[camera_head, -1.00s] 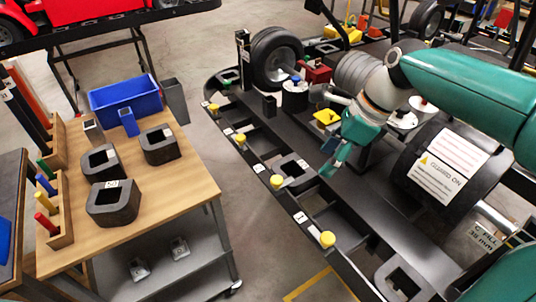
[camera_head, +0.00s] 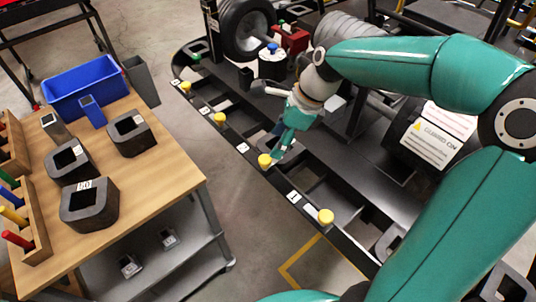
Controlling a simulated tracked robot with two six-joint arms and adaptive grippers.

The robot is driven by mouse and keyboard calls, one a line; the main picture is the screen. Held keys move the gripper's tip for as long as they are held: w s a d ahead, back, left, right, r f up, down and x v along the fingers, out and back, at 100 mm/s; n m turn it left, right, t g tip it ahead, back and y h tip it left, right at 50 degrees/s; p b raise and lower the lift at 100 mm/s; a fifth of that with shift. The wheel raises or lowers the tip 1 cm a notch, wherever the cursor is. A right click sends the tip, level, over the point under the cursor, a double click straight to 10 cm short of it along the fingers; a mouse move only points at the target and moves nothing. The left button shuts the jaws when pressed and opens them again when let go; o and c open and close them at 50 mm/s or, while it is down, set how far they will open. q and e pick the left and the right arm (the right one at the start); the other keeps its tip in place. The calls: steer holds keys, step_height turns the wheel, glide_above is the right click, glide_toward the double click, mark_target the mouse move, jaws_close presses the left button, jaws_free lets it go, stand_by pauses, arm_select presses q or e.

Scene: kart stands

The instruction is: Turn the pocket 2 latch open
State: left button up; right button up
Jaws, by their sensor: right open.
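The pocket 2 latch (camera_head: 265,161) is a yellow round knob on the kart's black side rail, beside a white label reading 2 (camera_head: 243,147). My right gripper (camera_head: 277,155) points down and left at this knob, with its teal fingers just to the knob's right. It is open; whether a finger touches the knob I cannot tell. The gripper and wrist hide part of the pocket behind the knob. Another yellow knob (camera_head: 326,216) stands near the label reading 1 (camera_head: 294,197). My left gripper is not in view.
More yellow knobs (camera_head: 219,119) line the rail farther back. A wooden bench (camera_head: 150,180) holds black blocks and a blue bin (camera_head: 86,84). Bare floor separates bench and kart.

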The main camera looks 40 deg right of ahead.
mark_target(266, 158)
steer(key=x, duration=0.6)
steer(key=shift+w+a+f, duration=0.1)
steer(key=shift+a+f, duration=0.05)
steer(key=shift+f, duration=0.2)
steer(key=c, duration=1)
jaws_close()
